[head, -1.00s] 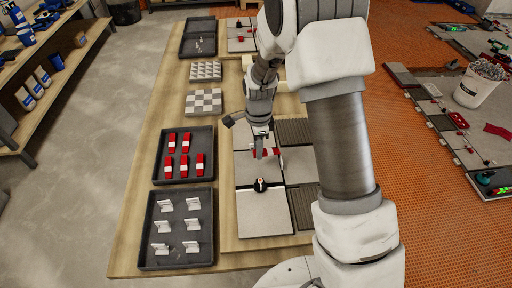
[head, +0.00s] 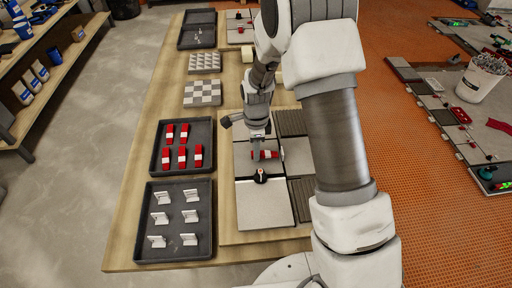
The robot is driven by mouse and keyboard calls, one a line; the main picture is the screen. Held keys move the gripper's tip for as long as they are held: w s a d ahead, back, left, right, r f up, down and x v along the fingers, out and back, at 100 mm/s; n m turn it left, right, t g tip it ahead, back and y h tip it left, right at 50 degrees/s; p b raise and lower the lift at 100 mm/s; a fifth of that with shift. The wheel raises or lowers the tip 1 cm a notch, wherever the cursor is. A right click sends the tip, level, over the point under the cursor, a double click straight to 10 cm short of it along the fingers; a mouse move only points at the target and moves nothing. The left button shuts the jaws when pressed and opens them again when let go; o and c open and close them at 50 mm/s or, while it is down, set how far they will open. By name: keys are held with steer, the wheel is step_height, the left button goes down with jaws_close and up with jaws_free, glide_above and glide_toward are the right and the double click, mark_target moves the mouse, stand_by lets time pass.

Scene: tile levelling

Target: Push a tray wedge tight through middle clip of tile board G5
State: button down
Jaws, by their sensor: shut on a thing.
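The tile board (head: 230,232) lies on the wooden bench with pale and dark ribbed tiles (head: 265,207) on it. My gripper (head: 256,154) points down over the pale tiles in the head view and is shut on a red wedge (head: 268,155). The wedge points to the right, low over the tiles. A thin white clip (head: 282,153) stands at the joint by its tip; whether the wedge has entered it I cannot tell. A tray (head: 181,173) at left holds several red wedges.
A dark tray (head: 172,251) of several white clips stands nearer at left. Two patterned tile samples (head: 203,93) and another tray (head: 198,30) lie farther back. My arm covers the right side of the board.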

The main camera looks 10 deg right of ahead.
mark_target(271, 154)
steer(key=shift+f, duration=0.4)
stand_by(0.3)
steer(key=shift+d, duration=0.1)
steer(key=shift+d+b, duration=0.3)
steer(key=shift+d, duration=0.7)
steer(key=shift+d, duration=1.2)
stand_by(1.0)
steer(key=c, duration=0.6)
jaws_free()
